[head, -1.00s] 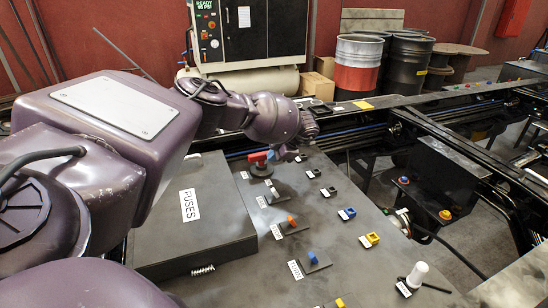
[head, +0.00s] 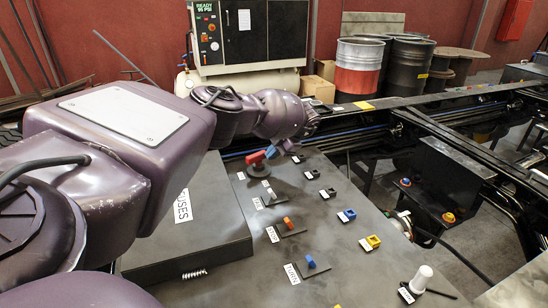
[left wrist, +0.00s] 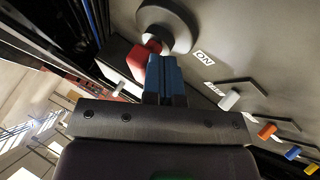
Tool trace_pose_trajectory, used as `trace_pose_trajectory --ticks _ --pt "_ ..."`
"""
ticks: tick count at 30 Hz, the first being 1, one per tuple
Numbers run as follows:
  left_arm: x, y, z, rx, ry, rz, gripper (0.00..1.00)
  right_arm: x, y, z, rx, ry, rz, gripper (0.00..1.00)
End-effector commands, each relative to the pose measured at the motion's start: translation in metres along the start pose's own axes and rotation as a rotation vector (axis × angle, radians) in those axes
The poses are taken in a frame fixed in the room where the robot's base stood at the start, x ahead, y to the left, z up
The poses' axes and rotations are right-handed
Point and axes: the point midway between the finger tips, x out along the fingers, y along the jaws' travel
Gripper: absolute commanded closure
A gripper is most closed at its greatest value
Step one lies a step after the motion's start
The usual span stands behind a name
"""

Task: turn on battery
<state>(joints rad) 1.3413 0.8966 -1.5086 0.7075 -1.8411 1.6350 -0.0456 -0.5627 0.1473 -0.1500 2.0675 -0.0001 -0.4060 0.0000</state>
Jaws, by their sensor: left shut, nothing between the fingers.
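The battery switch is a red handle (head: 257,157) on a round dark base at the far left of the sloped grey panel (head: 335,225). In the left wrist view the red handle (left wrist: 140,62) is beside the round base (left wrist: 168,25), with an ON label (left wrist: 203,57) nearby. My left gripper (head: 271,152) has blue fingers that are shut and empty, right beside the handle. In the left wrist view the fingers (left wrist: 165,75) overlap the handle's edge; I cannot tell whether they touch it. My right gripper is not in view.
A dark box labelled FUSES (head: 205,225) stands left of the panel. White, orange (head: 288,223) and blue (head: 310,262) switches line the panel, with blue and yellow sockets (head: 373,241) to their right. A white knob (head: 421,279) stands at front right.

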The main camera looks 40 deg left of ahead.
Motion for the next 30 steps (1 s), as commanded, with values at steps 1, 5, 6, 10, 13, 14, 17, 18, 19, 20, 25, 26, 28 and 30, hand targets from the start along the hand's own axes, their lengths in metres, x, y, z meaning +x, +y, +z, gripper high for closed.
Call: trace_pose_trajectory --ticks 1,5,6,10,13,14,17,18,19,20,25,26,28,30 --pt "0.004 0.000 0.003 0.006 0.001 0.002 1.00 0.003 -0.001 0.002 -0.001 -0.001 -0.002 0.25" --pt "0.003 0.004 0.005 0.006 0.000 0.003 1.00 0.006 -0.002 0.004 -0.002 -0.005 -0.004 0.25" --pt "0.003 0.005 0.006 0.006 0.000 0.003 1.00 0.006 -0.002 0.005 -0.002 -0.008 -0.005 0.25" --pt "0.004 0.010 0.008 0.007 0.000 0.004 1.00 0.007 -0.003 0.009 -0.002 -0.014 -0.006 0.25" --pt "0.004 0.014 0.010 0.006 -0.001 0.004 1.00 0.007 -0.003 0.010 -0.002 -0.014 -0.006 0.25" --pt "0.005 0.015 0.011 0.006 -0.001 0.004 1.00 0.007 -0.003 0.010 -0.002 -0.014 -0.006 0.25" --pt "0.006 0.019 0.012 0.007 -0.001 0.004 1.00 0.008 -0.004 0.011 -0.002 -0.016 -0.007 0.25" --pt "0.007 0.021 0.012 0.007 -0.001 0.004 1.00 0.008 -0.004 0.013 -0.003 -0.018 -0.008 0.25" --pt "0.007 0.022 0.012 0.007 -0.001 0.004 1.00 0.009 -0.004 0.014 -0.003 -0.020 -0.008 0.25" --pt "0.008 0.023 0.013 0.007 -0.001 0.004 1.00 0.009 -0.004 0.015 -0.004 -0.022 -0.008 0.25" --pt "0.010 0.030 0.013 0.006 -0.002 0.004 1.00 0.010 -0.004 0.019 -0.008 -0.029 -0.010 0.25" --pt "0.011 0.031 0.013 0.006 -0.002 0.004 1.00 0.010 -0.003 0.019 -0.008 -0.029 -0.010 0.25" --pt "0.012 0.034 0.013 0.007 -0.002 0.004 1.00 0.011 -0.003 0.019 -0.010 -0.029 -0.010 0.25" --pt "0.013 0.036 0.013 0.007 -0.003 0.004 1.00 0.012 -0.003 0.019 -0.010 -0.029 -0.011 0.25"
